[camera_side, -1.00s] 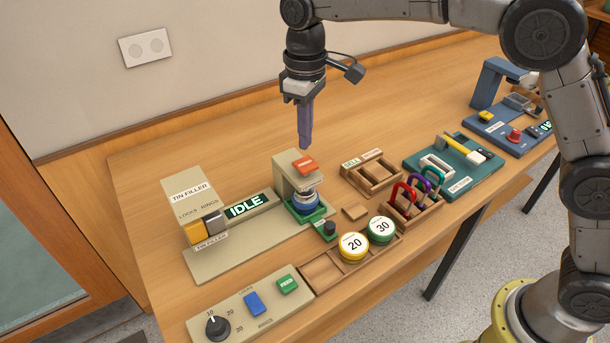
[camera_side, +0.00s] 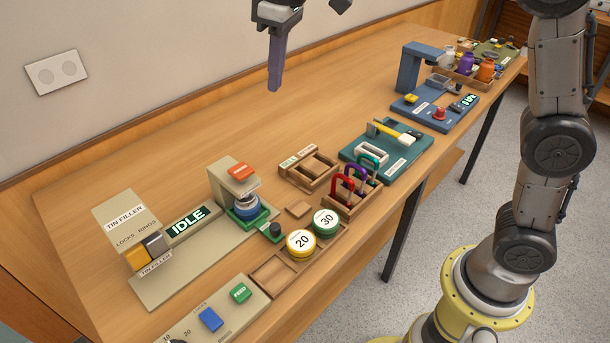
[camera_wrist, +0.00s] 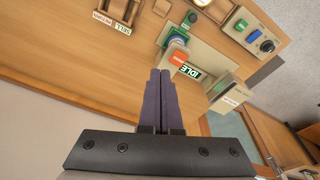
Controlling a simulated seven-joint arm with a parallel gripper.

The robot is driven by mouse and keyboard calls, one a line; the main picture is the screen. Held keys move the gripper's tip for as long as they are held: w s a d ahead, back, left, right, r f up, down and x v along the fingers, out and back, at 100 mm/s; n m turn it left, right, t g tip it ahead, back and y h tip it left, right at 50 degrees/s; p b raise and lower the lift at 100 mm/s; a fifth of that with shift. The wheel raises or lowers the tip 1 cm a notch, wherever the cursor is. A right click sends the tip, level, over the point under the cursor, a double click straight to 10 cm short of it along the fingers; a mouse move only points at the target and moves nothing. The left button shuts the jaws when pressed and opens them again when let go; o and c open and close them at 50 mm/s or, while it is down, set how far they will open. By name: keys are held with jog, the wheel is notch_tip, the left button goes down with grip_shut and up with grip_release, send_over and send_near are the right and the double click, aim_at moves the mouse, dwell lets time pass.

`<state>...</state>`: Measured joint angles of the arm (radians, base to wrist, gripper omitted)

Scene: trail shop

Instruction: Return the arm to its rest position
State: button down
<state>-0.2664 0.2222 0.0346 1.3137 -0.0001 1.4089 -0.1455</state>
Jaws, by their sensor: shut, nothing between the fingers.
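My gripper (camera_side: 274,88) hangs in the air above the back of the table, near the wall, its purple fingers pointing down. It is shut and empty. In the wrist view the two fingers of my gripper (camera_wrist: 160,74) lie side by side with nothing held. The tin filler (camera_side: 125,222), its display reading IDLE, stands below and to the left. A blue tin sits on the green holder (camera_side: 250,222) under its orange-topped head (camera_side: 240,171).
Below are tins marked 20 (camera_side: 301,242) and 30 (camera_side: 325,220), a rack with coloured padlocks (camera_side: 350,203) and a two-slot wooden tray (camera_side: 308,170). A teal station (camera_side: 391,146) and a blue station (camera_side: 437,110) stand to the right. The air around my gripper is clear.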

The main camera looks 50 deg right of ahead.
jog(key=s+d+r+m+t, duration=0.1)
jog(key=s+d, duration=0.3)
jog(key=s, duration=0.3)
jog(key=s+d+r+m+t, duration=0.1)
jog(key=s+d+r, duration=0.1)
jog(key=s+d, duration=0.45)
jog(key=s+d+f+m+t, duration=0.1)
jog(key=s+f+m, duration=0.1)
jog(key=s+f, duration=1)
jog(key=shift+s+m+t, duration=0.35)
jog(key=shift+m+t, duration=0.05)
